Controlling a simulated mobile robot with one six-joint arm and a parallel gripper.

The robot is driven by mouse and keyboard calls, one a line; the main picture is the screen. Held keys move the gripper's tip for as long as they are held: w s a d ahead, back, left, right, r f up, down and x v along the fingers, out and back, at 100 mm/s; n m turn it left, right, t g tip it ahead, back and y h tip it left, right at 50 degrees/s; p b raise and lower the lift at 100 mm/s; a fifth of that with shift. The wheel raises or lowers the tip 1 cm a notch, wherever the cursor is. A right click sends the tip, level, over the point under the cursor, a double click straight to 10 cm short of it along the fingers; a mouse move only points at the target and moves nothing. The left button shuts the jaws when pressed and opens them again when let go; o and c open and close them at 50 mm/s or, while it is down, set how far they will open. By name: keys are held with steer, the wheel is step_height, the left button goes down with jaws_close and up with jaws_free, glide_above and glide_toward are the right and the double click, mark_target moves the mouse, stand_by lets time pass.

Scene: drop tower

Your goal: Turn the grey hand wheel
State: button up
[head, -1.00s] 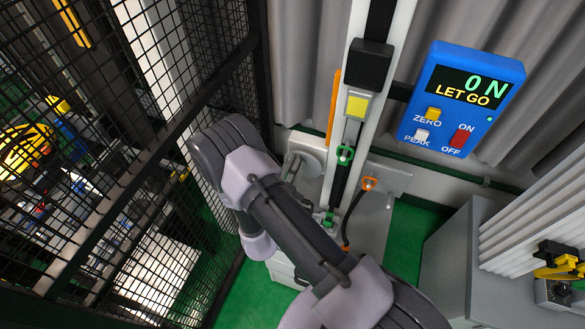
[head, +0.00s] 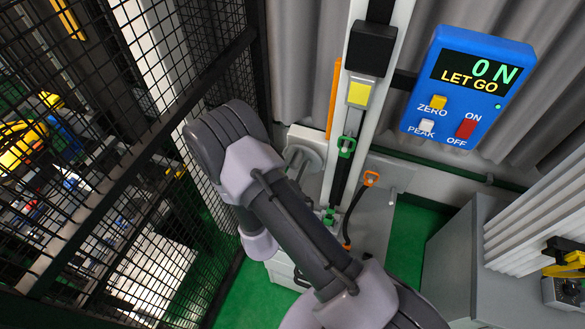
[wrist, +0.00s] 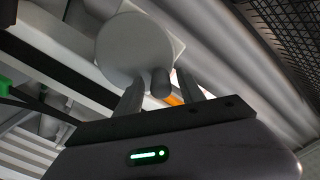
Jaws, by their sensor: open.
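The grey hand wheel (head: 308,145) is a pale round disc at the foot of the white upright in the head view, partly hidden by my arm. In the wrist view the wheel (wrist: 132,50) is a large disc in front of my gripper. Its short, round crank handle (wrist: 160,82) shows close to the gap between the fingers. My gripper (wrist: 158,80) is open, with one finger on each side of the handle in the picture. I cannot tell whether either finger touches it. My gripper is hidden behind my arm in the head view.
A black mesh fence (head: 150,130) stands close on the left. The white upright (head: 397,45) carries a black block (head: 371,48) and a green clamp (head: 346,146). A blue display box (head: 468,90) reads "0 N" and "LET GO". A grey cabinet (head: 450,255) stands at right.

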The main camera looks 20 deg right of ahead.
steer(key=v, duration=1.7)
steer(key=shift+b, duration=0.35)
steer(key=shift+a, duration=0.1)
